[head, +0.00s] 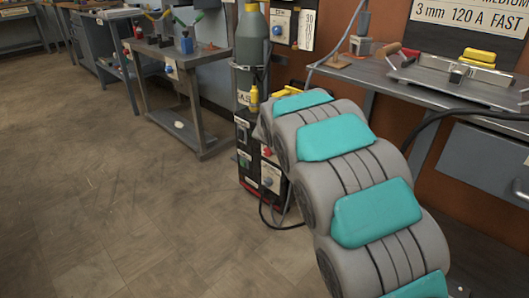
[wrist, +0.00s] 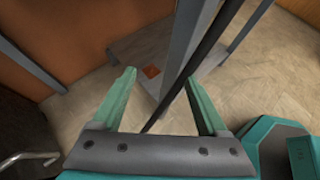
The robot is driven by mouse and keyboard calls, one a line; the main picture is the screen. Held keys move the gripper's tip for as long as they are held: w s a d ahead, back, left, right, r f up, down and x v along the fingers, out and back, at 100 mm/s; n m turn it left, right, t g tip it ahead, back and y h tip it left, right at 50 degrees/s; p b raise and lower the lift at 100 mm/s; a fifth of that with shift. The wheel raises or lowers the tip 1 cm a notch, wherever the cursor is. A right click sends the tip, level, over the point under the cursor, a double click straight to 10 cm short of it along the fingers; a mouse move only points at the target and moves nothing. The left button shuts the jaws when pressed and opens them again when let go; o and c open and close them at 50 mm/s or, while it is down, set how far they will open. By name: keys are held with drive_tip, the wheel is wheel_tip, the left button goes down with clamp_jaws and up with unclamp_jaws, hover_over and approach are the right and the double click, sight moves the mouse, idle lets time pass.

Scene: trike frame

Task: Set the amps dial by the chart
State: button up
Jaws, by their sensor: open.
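The chart (head: 470,14) is on the wall at the upper right of the head view. Its top is cut off; one line reads "3 mm 120 A FAST". A dark welding machine (head: 246,190) stands on the floor left of my arm. A pale plate with a round knob (head: 268,181) is low on its front, possibly the amps dial; its setting is too small to read. My gripper (wrist: 160,76) shows in the wrist view, open and empty, with two green fingers apart. It is not visible in the head view, and no dial shows between its fingers.
Another knob plate (head: 280,27) is on the wall beside the gas bottle (head: 250,45). A grey workbench (head: 375,78) with tools stands at right. A small cart (head: 195,57) stands at left. A dark cable (wrist: 200,50) crosses beyond my fingers. The floor at left is clear.

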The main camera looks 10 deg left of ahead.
drive_tip(key=w+a+f+n+t+h, duration=0.1)
drive_tip(key=w+a+n+t, duration=0.1)
drive_tip(key=w+a+n, duration=0.4)
drive_tip(key=n+t+y+p, duration=0.2)
drive_tip(key=n+t+p, duration=0.1)
drive_tip(key=n+t, duration=0.95)
approach(265, 152)
drive_tip(key=w+n+g, duration=0.2)
drive_tip(key=x, duration=0.5)
drive_tip(key=r+x, duration=0.1)
drive_tip(key=x, duration=0.1)
drive_tip(key=shift+w+d+r+b, duration=0.1)
drive_tip(key=shift+d+b, duration=0.25)
drive_tip(key=shift+d, duration=0.2)
drive_tip(key=shift+c, duration=0.2)
drive_tip(key=shift+m, duration=0.25)
clamp_jaws()
